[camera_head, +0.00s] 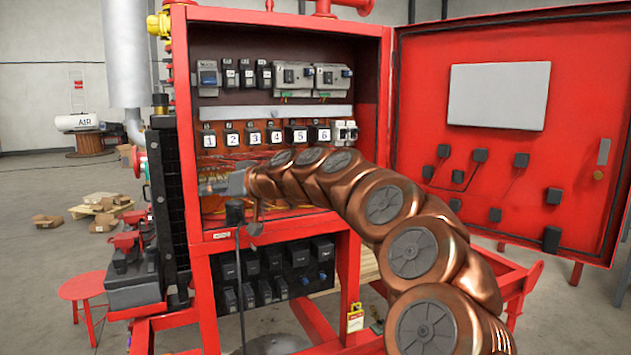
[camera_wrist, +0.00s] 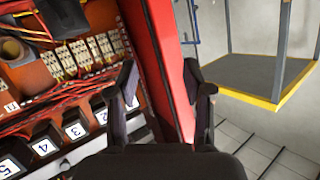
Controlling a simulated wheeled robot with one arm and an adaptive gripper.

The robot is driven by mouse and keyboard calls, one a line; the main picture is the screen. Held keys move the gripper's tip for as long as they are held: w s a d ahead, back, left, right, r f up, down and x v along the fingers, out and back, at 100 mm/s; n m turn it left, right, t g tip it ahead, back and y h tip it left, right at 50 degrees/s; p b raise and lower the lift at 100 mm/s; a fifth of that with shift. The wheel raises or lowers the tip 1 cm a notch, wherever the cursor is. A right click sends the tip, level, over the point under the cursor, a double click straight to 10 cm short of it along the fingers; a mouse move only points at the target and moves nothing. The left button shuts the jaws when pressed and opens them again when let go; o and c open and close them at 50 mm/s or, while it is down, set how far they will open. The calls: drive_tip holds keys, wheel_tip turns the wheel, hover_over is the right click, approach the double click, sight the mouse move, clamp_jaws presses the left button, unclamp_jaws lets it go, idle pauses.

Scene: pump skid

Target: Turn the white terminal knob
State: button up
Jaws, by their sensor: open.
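I cannot single out a white terminal knob for certain. White terminal parts (camera_head: 346,131) sit at the right end of the numbered row inside the open red cabinet in the head view. In the wrist view, rows of pale terminals (camera_wrist: 88,55) with red and yellow wires show at upper left. My gripper (camera_head: 208,188) is at the cabinet's lower left opening, below the numbered row. In the wrist view my gripper (camera_wrist: 160,82) is open and empty. Its fingers stand either side of the red cabinet post, and I cannot tell whether they touch it.
Black units with white number labels (camera_head: 254,136) run across the cabinet; some also show in the wrist view (camera_wrist: 74,130). The red cabinet door (camera_head: 500,190) stands open at right. A red post (camera_wrist: 160,45) is close to my fingers.

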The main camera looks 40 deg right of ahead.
drive_tip(key=s+d+f+m+t+h+b, duration=0.1)
drive_tip(key=s+d+m+h, duration=0.3)
drive_tip(key=d, duration=1.2)
drive_tip(key=w+d+m+t+h+b, duration=0.15)
drive_tip(key=d+h, duration=0.35)
drive_tip(key=d, duration=1.1)
drive_tip(key=shift+p+x, duration=1.05)
drive_tip(key=shift+x, duration=2.2)
drive_tip(key=shift+r, duration=0.1)
clamp_jaws()
